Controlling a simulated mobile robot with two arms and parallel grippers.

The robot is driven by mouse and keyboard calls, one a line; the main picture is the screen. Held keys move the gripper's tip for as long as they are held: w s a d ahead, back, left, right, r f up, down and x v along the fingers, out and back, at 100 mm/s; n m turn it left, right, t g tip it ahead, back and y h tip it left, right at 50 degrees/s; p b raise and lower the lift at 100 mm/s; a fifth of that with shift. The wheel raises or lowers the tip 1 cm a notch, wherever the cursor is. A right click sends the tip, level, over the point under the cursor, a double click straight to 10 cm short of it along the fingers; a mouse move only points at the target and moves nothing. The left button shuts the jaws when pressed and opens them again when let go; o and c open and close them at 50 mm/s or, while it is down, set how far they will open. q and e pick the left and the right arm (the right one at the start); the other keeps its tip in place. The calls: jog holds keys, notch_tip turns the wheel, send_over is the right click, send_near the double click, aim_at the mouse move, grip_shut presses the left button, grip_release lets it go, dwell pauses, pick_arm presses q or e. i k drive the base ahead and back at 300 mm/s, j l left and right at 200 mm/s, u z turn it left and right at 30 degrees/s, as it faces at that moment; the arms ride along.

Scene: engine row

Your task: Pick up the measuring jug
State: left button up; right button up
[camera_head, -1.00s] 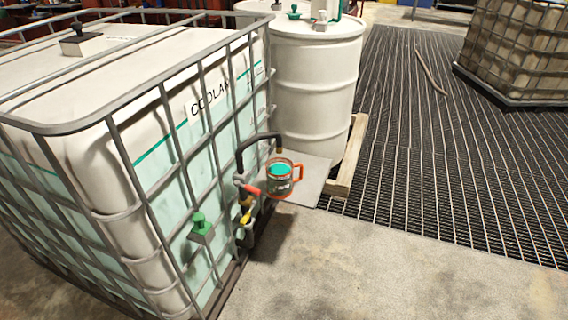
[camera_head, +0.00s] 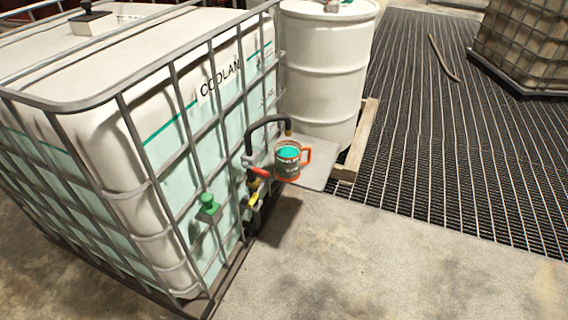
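The measuring jug (camera_head: 287,164) is a small clear vessel with an orange rim, base and handle, and teal-green liquid inside. It stands upright on a grey shelf plate (camera_head: 318,172) beside the coolant tank. Its handle points right. The end of a black curved spout (camera_head: 268,122) is above the jug. A red-handled valve (camera_head: 257,172) is at its left. Neither of my grippers shows in the head view.
The caged white coolant tank (camera_head: 140,150) fills the left side. A white drum (camera_head: 325,75) on a wooden pallet (camera_head: 357,140) stands behind the jug. Concrete floor (camera_head: 390,265) in front is clear. Dark grating (camera_head: 440,130) lies to the right, with a caged container (camera_head: 525,40) beyond.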

aim_at(288, 154)
jog(key=i+l+u, duration=0.15)
jog(key=l+u, duration=0.25)
jog(key=i+l+u, duration=0.15)
jog(key=u, duration=0.25)
